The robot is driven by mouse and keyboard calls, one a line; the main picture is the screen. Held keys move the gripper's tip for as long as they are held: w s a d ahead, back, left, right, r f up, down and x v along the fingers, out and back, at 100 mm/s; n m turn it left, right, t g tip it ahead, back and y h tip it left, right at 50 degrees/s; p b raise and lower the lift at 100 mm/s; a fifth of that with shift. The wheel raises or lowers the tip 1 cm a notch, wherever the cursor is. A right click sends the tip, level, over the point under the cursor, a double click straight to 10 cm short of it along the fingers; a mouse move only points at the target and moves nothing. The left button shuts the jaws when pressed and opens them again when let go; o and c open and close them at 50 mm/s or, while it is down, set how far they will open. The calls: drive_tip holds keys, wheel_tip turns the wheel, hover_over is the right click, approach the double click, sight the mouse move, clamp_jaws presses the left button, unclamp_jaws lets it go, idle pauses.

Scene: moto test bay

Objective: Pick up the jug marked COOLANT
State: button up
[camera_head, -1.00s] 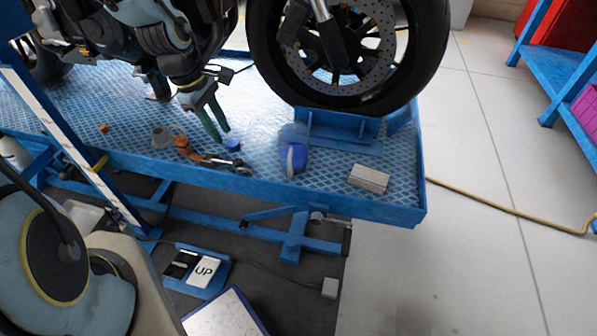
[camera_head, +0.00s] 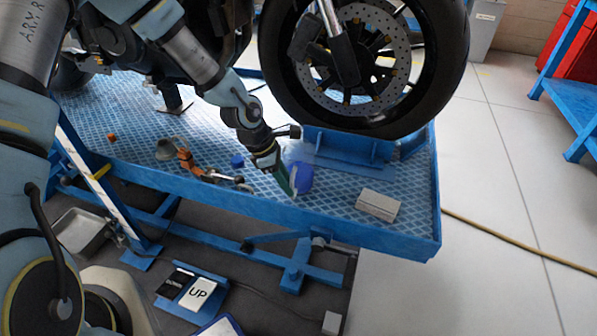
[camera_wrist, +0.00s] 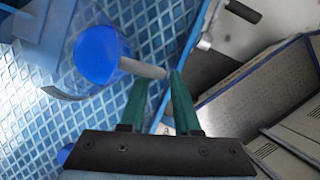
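The blue platform (camera_head: 340,228) has a raised edge close to the jug. A grey block (camera_head: 378,205) lies to the right. A blue cap (camera_head: 237,161), an orange tool (camera_head: 186,159) and a grey cup (camera_head: 168,149) lie left. The motorcycle wheel (camera_head: 455,60) stands just behind.

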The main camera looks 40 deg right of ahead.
drive_tip(key=x, duration=0.3)
drive_tip(key=shift+d+f, duration=0.1)
drive_tip(key=shift+f, duration=0.15)
clamp_jaws()
idle(1.2)
